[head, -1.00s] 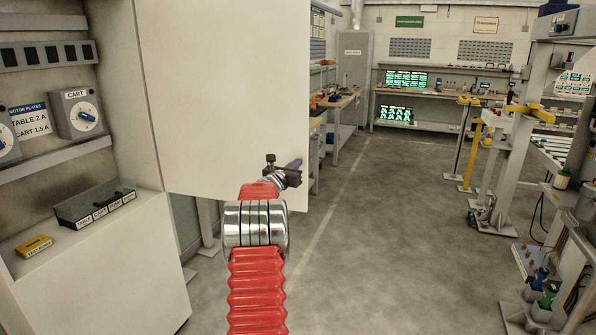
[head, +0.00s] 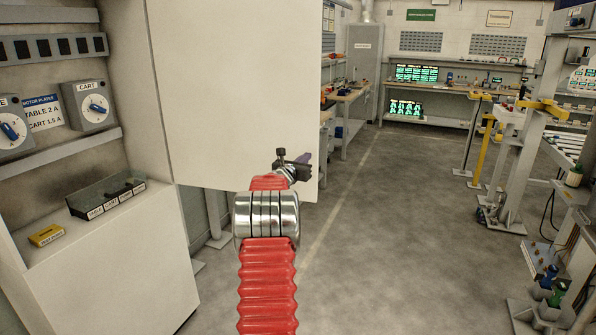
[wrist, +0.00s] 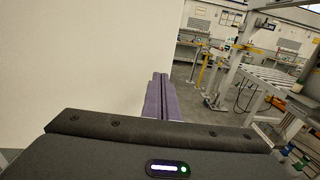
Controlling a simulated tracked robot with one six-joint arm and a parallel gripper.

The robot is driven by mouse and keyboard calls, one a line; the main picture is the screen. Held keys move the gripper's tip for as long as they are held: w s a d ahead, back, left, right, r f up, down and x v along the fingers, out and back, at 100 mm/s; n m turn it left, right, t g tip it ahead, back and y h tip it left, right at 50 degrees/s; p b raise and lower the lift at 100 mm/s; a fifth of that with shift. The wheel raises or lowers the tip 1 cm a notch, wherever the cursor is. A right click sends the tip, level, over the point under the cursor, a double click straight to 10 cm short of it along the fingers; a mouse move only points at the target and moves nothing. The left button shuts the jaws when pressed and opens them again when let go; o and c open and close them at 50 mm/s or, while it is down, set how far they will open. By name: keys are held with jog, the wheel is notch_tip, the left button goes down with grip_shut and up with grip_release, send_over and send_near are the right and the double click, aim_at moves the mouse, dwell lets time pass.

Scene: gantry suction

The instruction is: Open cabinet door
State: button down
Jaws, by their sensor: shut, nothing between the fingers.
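The cabinet (head: 120,262) stands at the left in the head view with its inside showing. Its pale door (head: 240,90) stands swung open, and its outer edge is near the middle of the picture. My gripper (head: 306,160) is at the door's lower outer corner. In the wrist view my gripper's purple fingers (wrist: 160,100) are together with nothing between them. The door panel (wrist: 80,60) fills the left of that view, close beside the fingers. I cannot tell whether they touch it. No handle shows.
Inside the cabinet are dials (head: 93,105), a row of labelled switches (head: 106,198) and a yellow block (head: 46,235). Workbenches (head: 345,97) stand beyond the door. A grey gantry frame (head: 520,160) stands at the right. The floor (head: 390,230) between is clear.

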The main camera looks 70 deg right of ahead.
jog(key=a, duration=1.2)
jog(key=shift+s+a, duration=0.3)
dwell(0.6)
